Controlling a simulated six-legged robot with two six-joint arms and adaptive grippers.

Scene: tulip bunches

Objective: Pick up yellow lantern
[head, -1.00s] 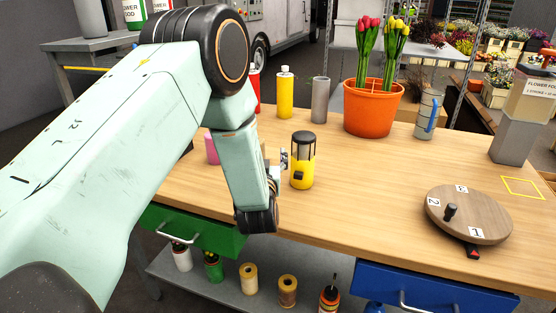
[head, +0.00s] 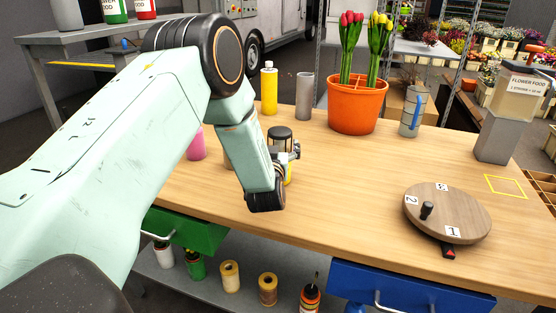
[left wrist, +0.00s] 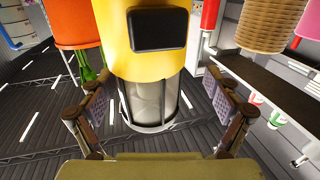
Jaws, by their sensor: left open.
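The yellow lantern (head: 280,133) stands upright on the wooden workbench. In the head view its black top and a strip of its yellow body show, and my left wrist and gripper hide the rest. My left gripper (head: 292,152) is at the lantern, open. In the left wrist view, which shows things upside down, the lantern's yellow body (left wrist: 155,62) with a dark panel fills the top middle. Its clear section lies between the two spread fingers (left wrist: 160,112), with a gap visible on each side. My right gripper is not in view.
Behind stand a yellow bottle (head: 269,90), a grey cylinder (head: 304,97) and an orange pot (head: 357,108) of tulips. A pink object (head: 196,143) is left of the lantern. A numbered round turntable (head: 448,212) sits right. The bench between lantern and turntable is clear.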

